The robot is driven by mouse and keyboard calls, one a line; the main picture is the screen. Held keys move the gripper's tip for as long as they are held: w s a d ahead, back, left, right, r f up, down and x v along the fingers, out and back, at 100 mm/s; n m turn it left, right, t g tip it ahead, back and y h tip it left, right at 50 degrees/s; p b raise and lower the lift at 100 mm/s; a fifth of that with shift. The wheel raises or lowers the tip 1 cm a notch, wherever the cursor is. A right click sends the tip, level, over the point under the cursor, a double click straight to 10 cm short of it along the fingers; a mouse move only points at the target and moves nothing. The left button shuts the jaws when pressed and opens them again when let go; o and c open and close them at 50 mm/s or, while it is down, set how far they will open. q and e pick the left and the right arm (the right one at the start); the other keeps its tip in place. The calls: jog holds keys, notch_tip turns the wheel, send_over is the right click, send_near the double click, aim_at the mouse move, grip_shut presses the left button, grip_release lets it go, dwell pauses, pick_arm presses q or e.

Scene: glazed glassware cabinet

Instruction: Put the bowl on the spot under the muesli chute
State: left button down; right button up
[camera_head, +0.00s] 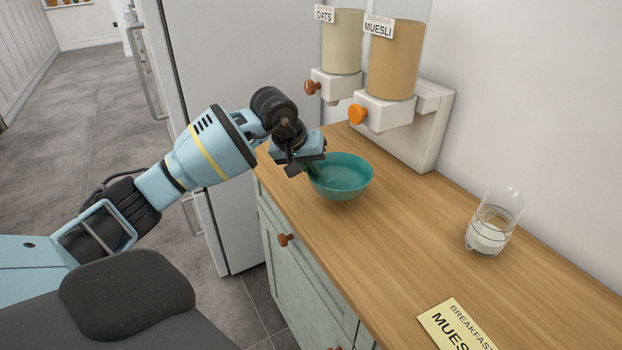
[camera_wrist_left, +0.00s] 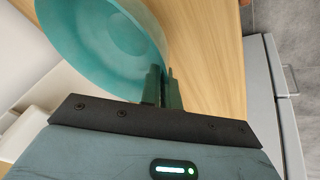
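The teal bowl (camera_head: 345,174) is upright over the wooden counter, in front of the muesli dispenser (camera_head: 393,62). I cannot tell whether its base touches the wood. My left gripper (camera_head: 313,171) is at the bowl's left rim. In the left wrist view, the two fingers (camera_wrist_left: 163,86) are close together with the rim of the bowl (camera_wrist_left: 105,45) between them. The muesli chute (camera_head: 385,110), with an orange knob, is behind the bowl and above the counter. The spot under it is partly hidden by the bowl. My right gripper is out of view.
An oats dispenser (camera_head: 342,42) stands left of the muesli one. A glass jar with white contents (camera_head: 490,232) stands at the right. A yellow breakfast card (camera_head: 455,326) lies near the front. The refrigerator (camera_head: 235,70) is left of the counter (camera_head: 420,225), whose middle is clear.

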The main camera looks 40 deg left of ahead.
pick_arm(q)
jog(key=shift+w+a+r, duration=0.1)
jog(key=shift+w+a, duration=0.05)
jog(key=shift+w, duration=0.1)
jog(key=shift+f+p, duration=0.3)
jog(key=shift+f, duration=1.5)
jog(key=shift+f, duration=0.1)
jog(key=shift+f, duration=0.15)
jog(key=c, duration=1.6)
grip_release()
jog(key=shift+c, duration=0.2)
jog(key=shift+s+r, duration=0.1)
jog(key=shift+r, duration=0.35)
jog(key=shift+o, duration=0.3)
jog(key=v, duration=1.1)
jog(key=shift+s+r, duration=0.2)
